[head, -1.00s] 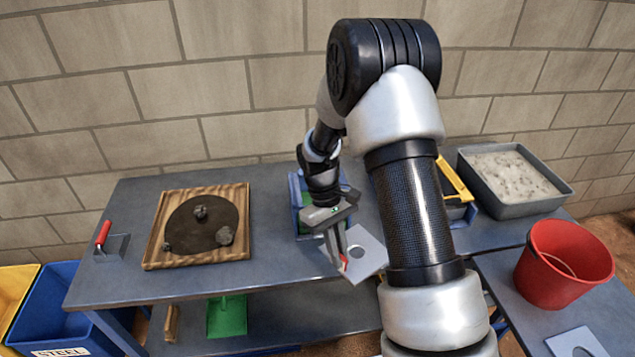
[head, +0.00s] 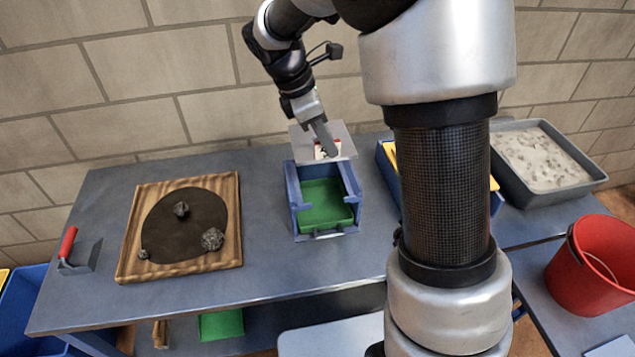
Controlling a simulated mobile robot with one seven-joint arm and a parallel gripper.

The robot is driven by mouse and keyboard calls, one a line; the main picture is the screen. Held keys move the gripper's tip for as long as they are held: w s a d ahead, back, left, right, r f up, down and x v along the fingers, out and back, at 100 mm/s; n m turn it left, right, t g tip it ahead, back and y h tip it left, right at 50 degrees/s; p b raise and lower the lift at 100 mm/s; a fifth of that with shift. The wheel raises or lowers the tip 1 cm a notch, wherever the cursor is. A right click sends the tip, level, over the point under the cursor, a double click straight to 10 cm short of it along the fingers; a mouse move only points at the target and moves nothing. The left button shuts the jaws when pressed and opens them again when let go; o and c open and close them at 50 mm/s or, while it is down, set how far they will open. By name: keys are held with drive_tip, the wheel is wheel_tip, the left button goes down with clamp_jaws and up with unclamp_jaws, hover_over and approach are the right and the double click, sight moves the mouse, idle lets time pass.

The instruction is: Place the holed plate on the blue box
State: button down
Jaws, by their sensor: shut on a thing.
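A thin grey plate (head: 347,142) is held in my gripper (head: 325,150), which is shut on it. My fingers and their red-and-white tips cover the plate's middle, so its hole is hidden now. The blue box (head: 292,190) stands on the grey-blue table, with a green floor inside and an open top. The plate is over the back end of this box, roughly flat and slightly tilted. I cannot tell whether the plate touches the box's rim.
A wooden tray (head: 128,262) with a dark disc and several stones lies to the left, beside a red-handled trowel (head: 68,243). My arm partly hides a blue-and-yellow box (head: 386,160). A grey tub (head: 505,167) and red bucket (head: 590,275) stand right. Another light plate (head: 612,348) shows at the lower right.

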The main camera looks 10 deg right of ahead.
drive_tip(key=shift+s+f+b, duration=0.15)
drive_tip(key=shift+f+b, duration=0.25)
drive_tip(key=shift+f, duration=0.4)
wheel_tip(320, 180, down, 10)
drive_tip(key=b, duration=0.1)
drive_tip(key=shift+f, duration=0.25)
drive_tip(key=c, duration=1.8)
unclamp_jaws()
drive_tip(key=shift+f, duration=0.15)
drive_tip(key=shift+c, duration=0.2)
